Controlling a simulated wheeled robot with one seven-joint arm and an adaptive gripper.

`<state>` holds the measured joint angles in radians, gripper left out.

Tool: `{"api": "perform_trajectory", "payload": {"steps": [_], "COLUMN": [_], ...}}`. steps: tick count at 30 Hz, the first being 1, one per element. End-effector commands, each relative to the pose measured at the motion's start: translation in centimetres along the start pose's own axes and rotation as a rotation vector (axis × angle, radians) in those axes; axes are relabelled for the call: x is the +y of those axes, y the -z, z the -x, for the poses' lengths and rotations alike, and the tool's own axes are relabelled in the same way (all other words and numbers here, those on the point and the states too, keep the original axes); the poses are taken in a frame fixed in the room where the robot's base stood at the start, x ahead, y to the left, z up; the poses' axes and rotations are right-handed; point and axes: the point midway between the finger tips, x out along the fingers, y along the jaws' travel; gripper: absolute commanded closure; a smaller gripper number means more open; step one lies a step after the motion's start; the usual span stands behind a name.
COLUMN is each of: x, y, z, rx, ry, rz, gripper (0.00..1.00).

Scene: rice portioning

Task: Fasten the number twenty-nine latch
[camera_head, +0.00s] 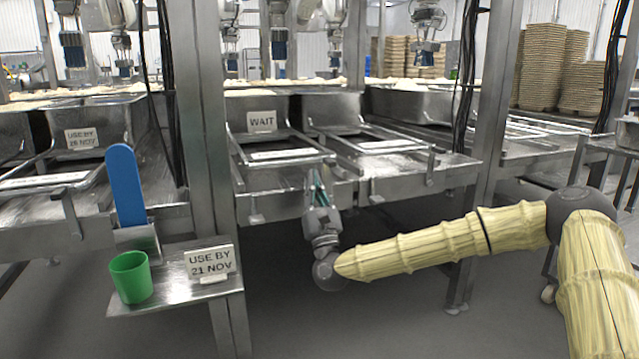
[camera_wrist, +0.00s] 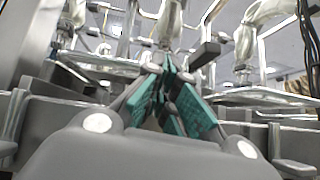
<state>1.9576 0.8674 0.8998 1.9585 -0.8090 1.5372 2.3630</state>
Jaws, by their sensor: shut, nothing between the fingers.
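My gripper (camera_head: 318,178) is shut and empty, raised in front of the steel front rail below the WAIT bin. In the wrist view its teal fingers (camera_wrist: 172,85) meet, and a dark grey lever (camera_wrist: 206,53) shows just above and right of them; I cannot tell if they touch. In the head view similar small levers stand at the right tray's front (camera_head: 430,168) and at the left tray's front (camera_head: 72,215). No number twenty-nine is readable; the white strips on the tray rims (camera_head: 283,154) are too small to read. Part of the rail behind my gripper is hidden.
A WAIT sign (camera_head: 262,121) is on the middle bin. A steel post (camera_head: 206,130) stands left of my gripper. A small shelf (camera_head: 180,298) holds a green cup (camera_head: 131,277), a blue-handled scoop (camera_head: 126,187) and a USE BY 21 NOV sign (camera_head: 210,262). The floor below is clear.

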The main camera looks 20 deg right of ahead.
Motion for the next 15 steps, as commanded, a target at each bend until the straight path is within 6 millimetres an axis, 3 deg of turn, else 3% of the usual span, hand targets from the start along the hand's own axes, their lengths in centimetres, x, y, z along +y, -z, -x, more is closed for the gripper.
{"api": "perform_trajectory", "payload": {"steps": [2,15], "x": [0.6,3.8], "y": [0.6,-0.8], "z": [0.7,5.8], "rx": [0.0,0.003], "ry": [0.0,-0.001], "rz": [-0.001,0.0], "gripper": [1.0,1.0]}}
